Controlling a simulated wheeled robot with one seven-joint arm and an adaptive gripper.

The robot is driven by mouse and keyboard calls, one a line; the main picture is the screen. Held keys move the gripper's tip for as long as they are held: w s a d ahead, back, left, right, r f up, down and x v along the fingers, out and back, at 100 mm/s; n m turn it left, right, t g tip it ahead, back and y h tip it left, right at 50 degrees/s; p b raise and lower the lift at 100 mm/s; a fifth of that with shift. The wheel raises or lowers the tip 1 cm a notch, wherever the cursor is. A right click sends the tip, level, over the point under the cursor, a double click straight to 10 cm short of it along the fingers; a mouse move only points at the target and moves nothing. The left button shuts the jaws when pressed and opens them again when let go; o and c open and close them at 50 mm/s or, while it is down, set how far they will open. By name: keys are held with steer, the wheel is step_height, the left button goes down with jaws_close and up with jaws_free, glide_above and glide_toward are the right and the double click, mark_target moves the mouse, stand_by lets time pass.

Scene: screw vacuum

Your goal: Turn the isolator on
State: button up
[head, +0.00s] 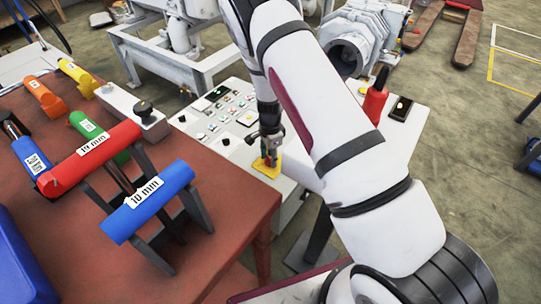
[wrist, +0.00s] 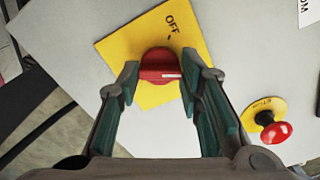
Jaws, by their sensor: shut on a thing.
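The isolator is a red rotary knob (wrist: 160,65) on a yellow plate (wrist: 118,45) marked OFF. In the wrist view the knob's white pointer line lies roughly level and points to the right, away from the OFF mark above it. My gripper (wrist: 162,72) has a fingertip on each side of the knob and is shut on it. In the head view my gripper (head: 270,150) is over the yellow plate (head: 264,169) at the front of the control panel. The knob is mostly hidden there by the fingers.
A red emergency-stop button (wrist: 277,132) on a yellow disc sits right of the knob. The panel (head: 215,120) carries several small buttons. A brown table (head: 215,265) with coloured-handled tools, including a blue 10 mm one (head: 147,203), stands at left. A red object (head: 374,103) stands behind my arm.

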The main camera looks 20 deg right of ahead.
steer(key=shift+m, duration=1.6)
steer(key=o, duration=1.2)
steer(key=shift+c, duration=0.2)
step_height(320, 180, up, 12)
steer(key=shift+r, duration=0.1)
